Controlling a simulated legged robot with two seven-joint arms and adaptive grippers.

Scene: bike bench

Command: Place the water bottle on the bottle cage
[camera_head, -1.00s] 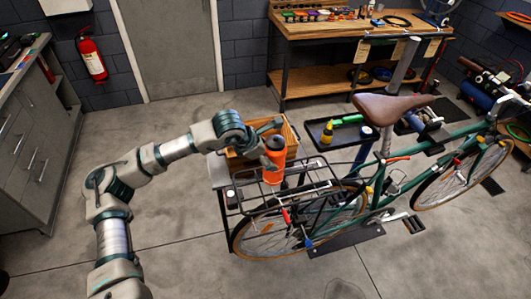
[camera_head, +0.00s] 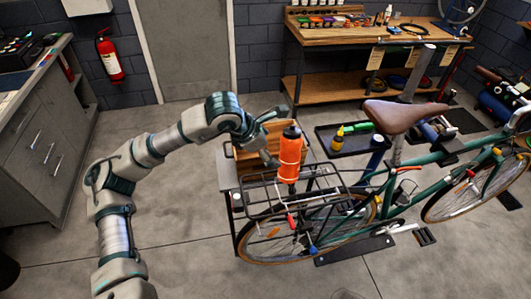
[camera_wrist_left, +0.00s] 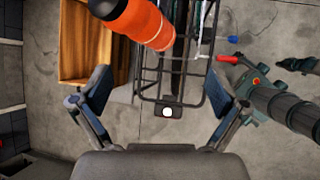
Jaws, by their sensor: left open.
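The orange water bottle (camera_head: 290,157) with a dark cap stands nearly upright over the bicycle's black rear rack (camera_head: 262,210). I cannot tell what its base rests on. My left gripper (camera_head: 274,137) is just left of the bottle, with its fingers spread and nothing between them. In the left wrist view, the bottle (camera_wrist_left: 145,20) lies at the top, beyond the open fingers (camera_wrist_left: 160,97). The rack (camera_wrist_left: 170,75) shows between and beyond the fingertips. My right gripper is not in view.
A wooden crate (camera_head: 250,165) sits close behind and left of the bottle. The green bicycle (camera_head: 410,180) with its brown saddle (camera_head: 405,114) extends right. A black tray (camera_head: 345,138) is behind it. A workbench (camera_head: 370,40) stands at the back. The floor in front is clear.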

